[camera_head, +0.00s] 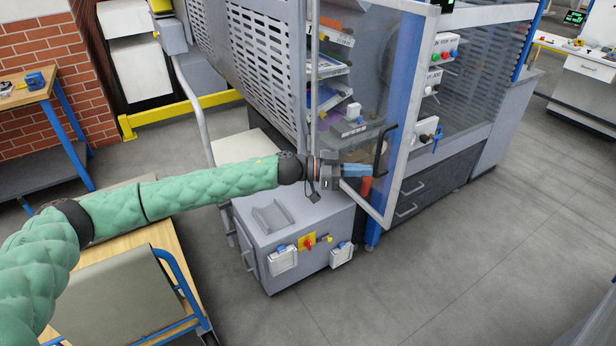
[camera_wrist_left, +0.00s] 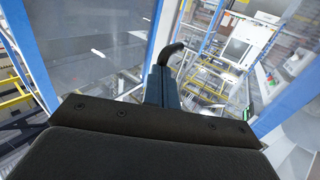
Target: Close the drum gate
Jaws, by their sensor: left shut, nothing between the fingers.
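The drum gate is a clear panel in a grey frame (camera_head: 409,115) on the front of the machine. It appears to stand open, swung out at an angle, though its exact angle is hard to tell. A black bar handle (camera_head: 384,150) is fixed to it. My left gripper (camera_head: 370,171) is shut and empty, its blue fingers at the lower end of the handle. In the left wrist view the shut fingers (camera_wrist_left: 161,88) are beside the black handle (camera_wrist_left: 171,54); I cannot tell whether they touch it. My right gripper is not in view.
A grey cabinet (camera_head: 290,225) with switches stands below my left arm. A wooden-topped table (camera_head: 160,240) is at lower left. Coloured buttons (camera_head: 446,55) sit on the machine to the right. Open floor (camera_head: 480,260) lies at lower right.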

